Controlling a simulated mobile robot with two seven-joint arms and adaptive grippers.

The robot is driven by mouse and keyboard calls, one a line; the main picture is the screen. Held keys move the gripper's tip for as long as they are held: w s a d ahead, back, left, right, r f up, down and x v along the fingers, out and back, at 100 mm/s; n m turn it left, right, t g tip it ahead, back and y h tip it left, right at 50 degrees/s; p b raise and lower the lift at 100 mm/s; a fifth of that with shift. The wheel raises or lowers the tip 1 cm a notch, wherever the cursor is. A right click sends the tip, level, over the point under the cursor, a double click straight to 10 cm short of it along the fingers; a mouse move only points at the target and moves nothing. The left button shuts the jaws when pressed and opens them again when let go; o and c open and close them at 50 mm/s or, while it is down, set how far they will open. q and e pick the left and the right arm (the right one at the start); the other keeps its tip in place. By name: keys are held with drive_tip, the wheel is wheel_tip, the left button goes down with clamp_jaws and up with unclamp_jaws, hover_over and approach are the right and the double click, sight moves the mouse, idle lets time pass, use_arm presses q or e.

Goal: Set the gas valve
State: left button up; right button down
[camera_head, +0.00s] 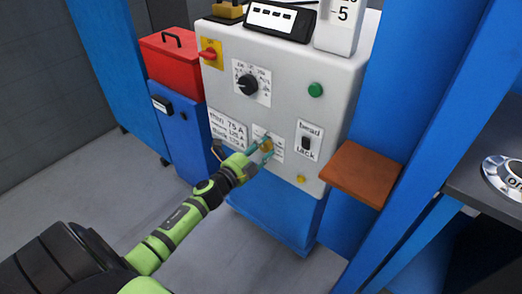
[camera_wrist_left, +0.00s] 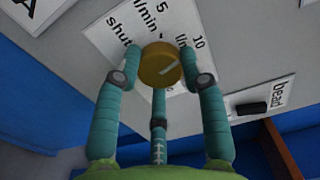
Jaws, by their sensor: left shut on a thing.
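The gas valve is a round brass knob (camera_wrist_left: 161,65) on a white label (camera_wrist_left: 110,32) marked "shut", "5 l/min" and "10" in the left wrist view. A pale pointer line on the knob slants towards the label's right side. My left gripper (camera_head: 262,146) is at the front of the grey machine panel, its teal fingers closed around the knob. In the left wrist view the fingers (camera_wrist_left: 160,60) touch the knob from both sides, with a third finger below. In the head view the fingers partly hide the knob and its label. My right gripper is not in view.
The grey panel (camera_head: 275,110) also carries a black rotary dial (camera_head: 247,84), a red-yellow switch (camera_head: 210,53), a green button (camera_head: 316,90) and a "bead/tack" switch (camera_head: 306,143). A brown shelf (camera_head: 359,173) juts out at right. A red toolbox (camera_head: 172,66) stands at left.

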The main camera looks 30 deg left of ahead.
use_arm(q)
drive_tip(key=shift+a+f+m, duration=0.1)
drive_tip(key=shift+a+m, duration=0.1)
drive_tip(key=shift+m, duration=1.2)
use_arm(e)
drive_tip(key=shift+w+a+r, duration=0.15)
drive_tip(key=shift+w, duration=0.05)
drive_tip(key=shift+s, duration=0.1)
use_arm(q)
drive_tip(key=o, duration=1.1)
drive_tip(key=shift+o, duration=0.2)
drive_tip(key=shift+s, duration=0.15)
drive_tip(key=s, duration=1.1)
drive_tip(key=shift+s+a, duration=0.35)
drive_tip(key=shift+a, duration=0.1)
